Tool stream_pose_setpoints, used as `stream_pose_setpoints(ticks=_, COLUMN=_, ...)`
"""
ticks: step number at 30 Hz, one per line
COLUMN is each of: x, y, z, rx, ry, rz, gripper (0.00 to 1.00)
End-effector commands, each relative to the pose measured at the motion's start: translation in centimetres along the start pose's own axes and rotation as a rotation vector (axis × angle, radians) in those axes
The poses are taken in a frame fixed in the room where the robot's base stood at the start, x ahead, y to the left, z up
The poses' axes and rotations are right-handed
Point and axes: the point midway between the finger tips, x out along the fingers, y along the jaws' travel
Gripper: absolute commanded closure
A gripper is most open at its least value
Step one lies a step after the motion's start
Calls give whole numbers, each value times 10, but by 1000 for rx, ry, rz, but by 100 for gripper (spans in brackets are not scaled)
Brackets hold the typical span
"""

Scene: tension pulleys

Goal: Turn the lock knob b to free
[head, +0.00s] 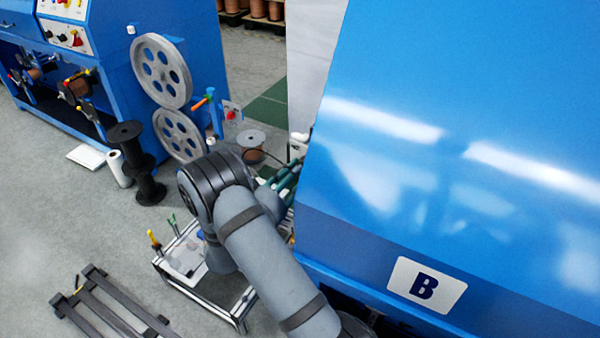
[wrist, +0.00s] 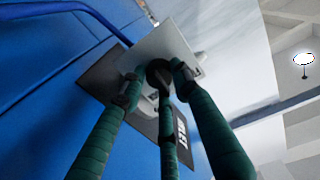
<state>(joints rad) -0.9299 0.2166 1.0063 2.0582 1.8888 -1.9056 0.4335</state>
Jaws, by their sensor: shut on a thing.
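In the wrist view, the lock knob b (wrist: 158,71) is a small dark knob in front of a pale grey plate (wrist: 168,42) on the blue machine. My gripper (wrist: 157,82) has green-wrapped fingers, and their dark tips are closed around the knob. Fingers and tips cover much of the knob, so I cannot tell which way it points. In the head view, my gripper (head: 286,178) reaches beside the edge of the blue machine marked B (head: 427,287). The machine's housing hides the knob there.
A dark plate (wrist: 103,76) lies behind the pale one, and a blue bar (wrist: 75,9) runs near it. In the head view, a small metal-framed cart (head: 215,308) stands below my arm. Spools (head: 127,135) and another blue machine stand at left.

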Motion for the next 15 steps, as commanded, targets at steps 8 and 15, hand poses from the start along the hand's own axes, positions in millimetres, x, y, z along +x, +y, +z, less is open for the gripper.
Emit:
stream_pose_setpoints(ticks=8, x=-2, y=-3, z=2, rx=-261, ry=19, rz=-10, gripper=96)
stream_pose_setpoints(ticks=15, x=-2, y=-3, z=3, rx=-490, ry=32, rz=-13, gripper=96)
